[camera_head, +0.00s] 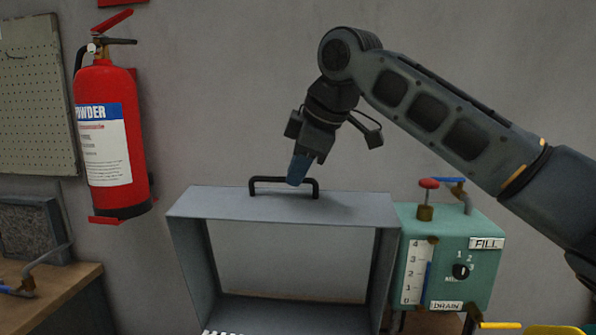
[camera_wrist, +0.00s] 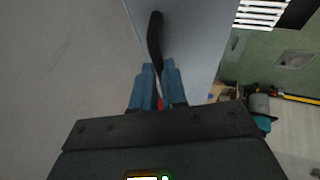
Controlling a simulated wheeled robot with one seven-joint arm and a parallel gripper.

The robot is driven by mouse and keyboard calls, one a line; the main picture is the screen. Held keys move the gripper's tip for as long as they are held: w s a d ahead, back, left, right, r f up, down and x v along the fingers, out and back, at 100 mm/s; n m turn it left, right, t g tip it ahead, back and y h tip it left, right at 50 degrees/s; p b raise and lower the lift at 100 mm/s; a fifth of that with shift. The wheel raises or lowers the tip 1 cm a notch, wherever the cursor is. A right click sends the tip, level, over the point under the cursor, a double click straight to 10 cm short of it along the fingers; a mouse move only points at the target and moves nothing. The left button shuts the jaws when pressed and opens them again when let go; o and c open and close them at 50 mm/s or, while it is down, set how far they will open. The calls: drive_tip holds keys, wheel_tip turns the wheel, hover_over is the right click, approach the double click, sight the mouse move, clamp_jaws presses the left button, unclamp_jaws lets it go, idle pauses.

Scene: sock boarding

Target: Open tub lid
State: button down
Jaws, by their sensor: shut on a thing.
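The grey lid (camera_head: 230,206) is a boxy panel with a flat top and side walls around an open front, and the wall shows through it. I cannot tell its exact angle to the tub, whose body is mostly out of view. A black bar handle (camera_head: 268,180) stands on its top face. My gripper (camera_head: 297,172) reaches down from above, its blue fingers shut around the handle near its right end. In the wrist view the fingers (camera_wrist: 159,85) close on the dark handle (camera_wrist: 155,40) beside the grey panel (camera_wrist: 190,30); the fingers hide part of the bar.
A green control box (camera_head: 470,225) with a dial, gauge and red and blue valves stands right of the lid. A red fire extinguisher (camera_head: 108,130) hangs on the left wall. A wooden bench (camera_head: 50,285) is at lower left. The wall above the lid is clear.

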drive_tip(key=shift+f, duration=0.15)
drive_tip(key=c, duration=1.2)
unclamp_jaws()
drive_tip(key=shift+o, duration=0.2)
drive_tip(key=b+v, duration=0.1)
drive_tip(key=v, duration=0.7)
drive_tip(key=shift+w+d, duration=0.1)
